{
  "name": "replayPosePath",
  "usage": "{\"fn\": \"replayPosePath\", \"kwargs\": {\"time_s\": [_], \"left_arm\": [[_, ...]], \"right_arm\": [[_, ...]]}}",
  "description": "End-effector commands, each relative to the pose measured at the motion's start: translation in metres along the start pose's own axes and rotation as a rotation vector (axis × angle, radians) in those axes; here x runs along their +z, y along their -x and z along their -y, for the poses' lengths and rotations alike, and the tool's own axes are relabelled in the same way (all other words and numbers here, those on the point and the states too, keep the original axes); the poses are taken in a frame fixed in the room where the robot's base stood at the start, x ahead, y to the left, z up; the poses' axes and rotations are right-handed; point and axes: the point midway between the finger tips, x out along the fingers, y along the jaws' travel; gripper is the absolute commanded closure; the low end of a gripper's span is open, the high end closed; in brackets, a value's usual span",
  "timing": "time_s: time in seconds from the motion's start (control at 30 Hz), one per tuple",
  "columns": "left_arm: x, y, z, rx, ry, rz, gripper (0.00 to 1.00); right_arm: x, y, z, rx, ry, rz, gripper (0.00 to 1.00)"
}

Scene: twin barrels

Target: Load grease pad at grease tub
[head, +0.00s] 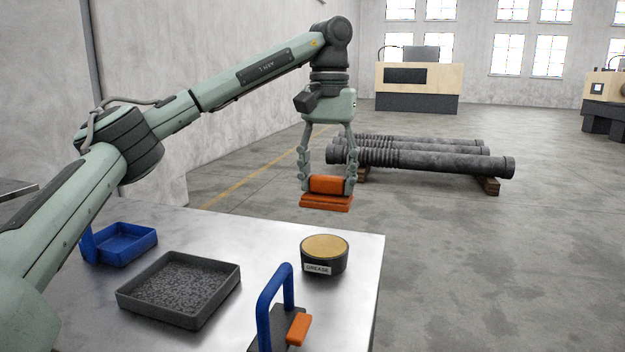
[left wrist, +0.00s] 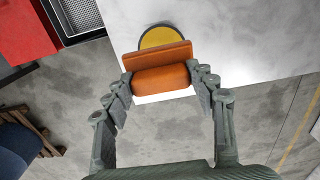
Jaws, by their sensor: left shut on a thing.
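The grease tub (head: 325,262) is a short dark round tub with a "GREASE" label and a tan-yellow top. It stands near the right edge of the metal table. My left gripper (head: 327,186) points down and is shut on the orange grease pad (head: 326,203), a block with a wider flat lower part. The pad hangs in the air above and beyond the tub, apart from it. In the left wrist view the pad (left wrist: 162,78) sits between the fingers and partly covers the yellow top of the tub (left wrist: 157,37). My right gripper does not show.
The metal table (head: 225,230) also bears a dark tray (head: 128,303) with grey grainy contents, a blue tray (head: 150,245) and a tool with a blue handle (head: 268,300) close before the tub. Dark barrels (head: 430,162) lie on wooden supports beyond the table.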

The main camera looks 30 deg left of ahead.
Motion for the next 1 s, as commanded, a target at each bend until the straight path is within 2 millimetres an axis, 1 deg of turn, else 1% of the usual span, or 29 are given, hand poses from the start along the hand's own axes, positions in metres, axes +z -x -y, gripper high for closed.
{"fn": "replayPosePath", "kwargs": {"time_s": [0.03,0.37,0.7,0.83,1.0], "left_arm": [[0.001,-0.009,0.000,0.001,-0.001,0.001,0.67],[0.000,-0.030,0.001,0.001,0.005,-0.003,0.67],[0.000,-0.064,0.001,0.001,0.005,-0.005,0.67],[0.000,-0.073,0.001,0.001,0.005,-0.004,0.67],[0.000,-0.078,0.001,0.002,0.005,-0.005,0.67]], "right_arm": [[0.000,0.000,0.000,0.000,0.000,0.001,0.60],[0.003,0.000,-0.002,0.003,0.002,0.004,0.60],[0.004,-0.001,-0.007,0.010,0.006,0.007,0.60],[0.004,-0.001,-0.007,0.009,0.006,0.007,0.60],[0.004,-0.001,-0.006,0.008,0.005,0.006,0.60]]}}
